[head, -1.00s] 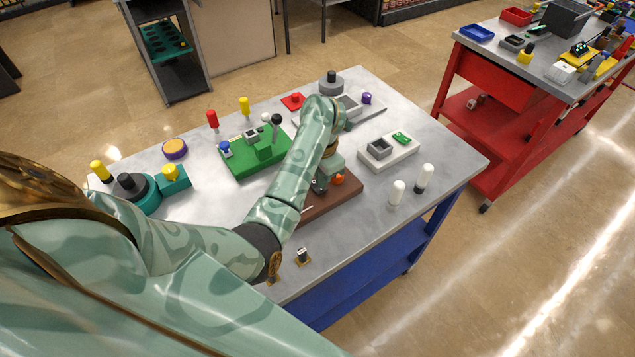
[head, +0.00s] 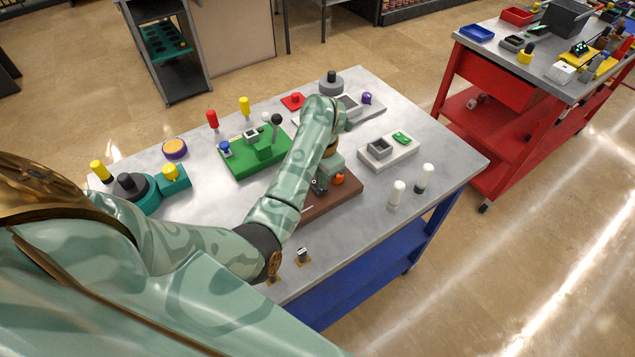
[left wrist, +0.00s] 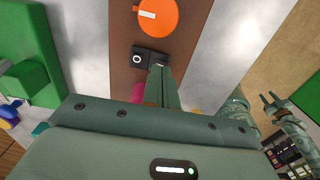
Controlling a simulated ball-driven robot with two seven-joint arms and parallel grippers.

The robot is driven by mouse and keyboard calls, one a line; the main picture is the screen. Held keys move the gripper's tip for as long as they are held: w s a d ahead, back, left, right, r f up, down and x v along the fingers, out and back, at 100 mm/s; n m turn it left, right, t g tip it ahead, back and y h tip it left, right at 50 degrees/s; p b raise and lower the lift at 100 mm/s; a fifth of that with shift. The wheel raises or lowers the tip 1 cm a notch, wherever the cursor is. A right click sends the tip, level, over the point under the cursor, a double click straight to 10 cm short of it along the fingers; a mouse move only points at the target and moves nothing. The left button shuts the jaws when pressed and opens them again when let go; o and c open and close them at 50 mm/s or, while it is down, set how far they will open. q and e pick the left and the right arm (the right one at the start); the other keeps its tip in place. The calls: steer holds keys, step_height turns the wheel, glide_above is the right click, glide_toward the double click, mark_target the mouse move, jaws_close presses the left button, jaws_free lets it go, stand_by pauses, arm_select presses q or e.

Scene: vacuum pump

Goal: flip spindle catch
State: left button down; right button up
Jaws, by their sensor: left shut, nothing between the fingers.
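A brown board (head: 345,197) lies near the front of the grey table. It bears an orange knob (head: 338,180) and a small dark block (head: 320,186), which I take for the catch. The left wrist view shows the orange knob (left wrist: 157,16) with a white mark, and the dark block (left wrist: 145,57) with a pale ring. My left gripper (left wrist: 163,78) is shut and empty, its tips against or just beside the block; contact is unclear. My fingers partly hide a pink part (left wrist: 138,92). My right gripper (left wrist: 271,102) shows small at the right, fingers apart, away from the board.
A green fixture (head: 255,152) with a black-knobbed lever stands behind left. A pale tray (head: 388,152) and two white-topped pegs (head: 397,194) stand right. A teal fixture (head: 140,192) is at far left. The table's front right corner is bare. A red cart (head: 500,130) stands beyond.

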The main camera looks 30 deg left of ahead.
arm_select(q)
steer(key=shift+f+b, duration=0.65)
steer(key=shift+f, duration=0.3)
stand_by(0.6)
steer(key=shift+r, duration=0.15)
step_height(320, 180, up, 7)
steer(key=p, duration=0.7)
